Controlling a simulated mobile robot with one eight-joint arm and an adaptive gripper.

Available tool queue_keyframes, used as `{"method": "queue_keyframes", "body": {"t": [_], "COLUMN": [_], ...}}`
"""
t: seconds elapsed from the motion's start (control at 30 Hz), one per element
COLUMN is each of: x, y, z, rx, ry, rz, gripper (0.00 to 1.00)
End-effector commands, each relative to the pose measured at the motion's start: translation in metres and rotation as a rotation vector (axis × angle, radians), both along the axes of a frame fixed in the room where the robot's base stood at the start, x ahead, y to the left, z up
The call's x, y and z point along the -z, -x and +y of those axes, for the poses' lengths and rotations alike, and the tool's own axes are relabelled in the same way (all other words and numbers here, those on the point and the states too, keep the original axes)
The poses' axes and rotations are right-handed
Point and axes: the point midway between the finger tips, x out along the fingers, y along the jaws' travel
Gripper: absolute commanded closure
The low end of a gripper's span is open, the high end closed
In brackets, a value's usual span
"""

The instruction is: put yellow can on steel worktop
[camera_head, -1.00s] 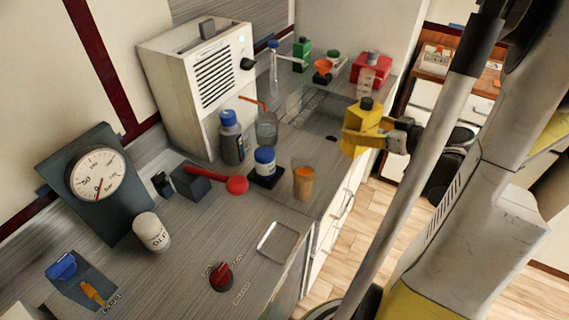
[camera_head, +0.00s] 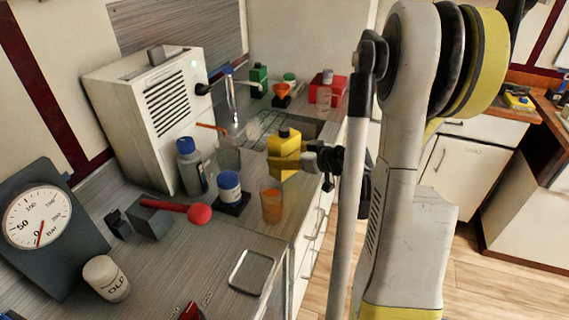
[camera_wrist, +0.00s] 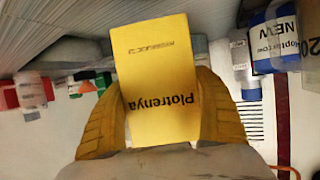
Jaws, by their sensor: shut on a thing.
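The yellow can (camera_head: 284,142), with a black cap, is in my gripper (camera_head: 290,164) in the head view, upright and raised. In the wrist view the can (camera_wrist: 161,75) shows its printed face upside down between the two yellow fingers, which press on its sides. The grey brushed steel worktop (camera_head: 215,262) runs along the wall at the left and middle. The can shows in front of its far part, near the front edge. The can's underside is hidden by the fingers, and I cannot tell its exact height.
An orange-filled cup (camera_head: 271,204), a blue-lidded jar (camera_head: 229,187) and a blue-capped bottle (camera_head: 190,166) stand close by. A red box (camera_head: 338,90) and an orange funnel (camera_head: 282,90) are behind. A shallow metal tray (camera_head: 251,272) lies near the front edge.

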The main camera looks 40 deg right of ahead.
Motion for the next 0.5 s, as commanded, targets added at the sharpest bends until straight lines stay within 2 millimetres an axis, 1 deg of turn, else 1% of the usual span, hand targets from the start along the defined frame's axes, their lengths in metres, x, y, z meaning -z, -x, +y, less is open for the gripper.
{"method": "queue_keyframes", "body": {"t": [0.03, 0.13, 0.37, 0.5], "x": [0.012, 0.024, 0.022, 0.026], "y": [0.0, 0.0, 0.0, 0.0], "z": [0.0, 0.0, 0.0, 0.0], "rx": [0.0, 0.0, 0.0, 0.0], "ry": [-0.001, -0.001, -0.001, -0.001], "rz": [-0.001, -0.001, -0.001, -0.001], "gripper": [0.67, 0.67, 0.67, 0.67]}}
